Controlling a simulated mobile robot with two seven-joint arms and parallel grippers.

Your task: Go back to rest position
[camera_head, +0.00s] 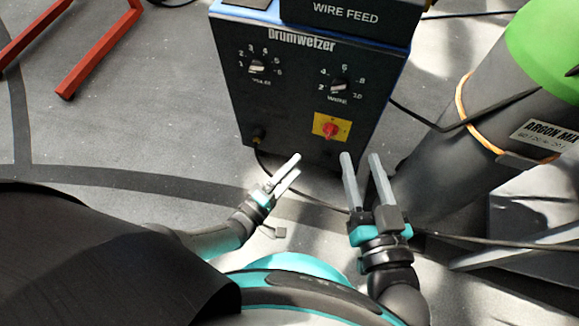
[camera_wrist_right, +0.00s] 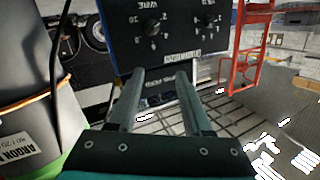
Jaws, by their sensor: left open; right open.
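My left gripper (camera_head: 289,172) is open and empty, low in front of the blue welding machine (camera_head: 300,107) in the head view. My right gripper (camera_head: 360,158) is open and empty, to the right of the left one, its fingers pointing towards the machine's lower front. In the right wrist view the fingers (camera_wrist_right: 160,75) stand apart with nothing between them. The machine (camera_wrist_right: 165,35) appears upside down there, beyond the fingertips. Its front carries two black knobs and a red switch (camera_head: 330,130) on a yellow plate.
A grey gas cylinder (camera_head: 440,135) with a green top stands close to the right of my right gripper. Cables (camera_head: 440,120) run from the machine past the cylinder and along the floor. A red metal frame (camera_head: 95,55) stands at the upper left.

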